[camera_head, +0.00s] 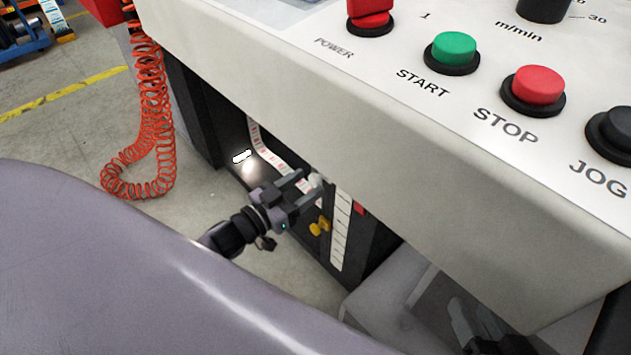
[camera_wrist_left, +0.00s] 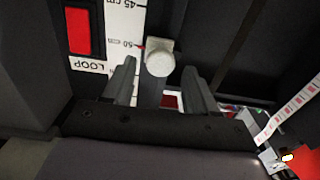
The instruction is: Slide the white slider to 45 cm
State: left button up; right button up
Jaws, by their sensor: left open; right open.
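The white slider (camera_wrist_left: 160,58) is a round pale knob on a dark vertical bar beside a white scale (camera_wrist_left: 122,25) with "45 cm" and "50" marks. A small red pointer beside it is near the 50 mark. In the head view the slider (camera_head: 316,181) shows just past my left gripper's fingers. My left gripper (camera_head: 309,186) is open, one finger on each side of the knob in the wrist view (camera_wrist_left: 160,72). Whether the fingers touch it cannot be told. My right gripper (camera_head: 475,328) is at the lower right, dark, open and apart from the slider.
The control panel (camera_head: 300,70) overhangs the slider area, with a green START button (camera_head: 455,48) and red STOP button (camera_head: 538,86) on top. A coiled red hose (camera_head: 150,130) hangs at left. A red block (camera_wrist_left: 77,30) sits beside the scale. A striped label web (camera_head: 265,150) runs nearby.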

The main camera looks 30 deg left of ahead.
aim_at(312, 184)
pick_arm(q)
jog(key=shift+b+x, duration=0.35)
jog(key=shift+x, duration=1.4)
pick_arm(e)
jog(key=shift+w+a+f+y, duration=0.1)
jog(key=shift+a+f+y, duration=0.05)
jog(key=shift+a+y, duration=0.3)
pick_arm(q)
grip_shut()
jog(key=shift+f+b, duration=0.45)
jog(key=shift+f, duration=0.15)
notch_tip(312, 184, down, 4)
jog(key=b, duration=0.2)
jog(key=shift+a+b, duration=0.15)
jog(key=shift+b, duration=0.2)
grip_release()
pick_arm(e)
jog(key=shift+d+f+n+t, duration=0.1)
jog(key=shift+d+n+t, duration=0.2)
jog(key=shift+d+t, duration=0.15)
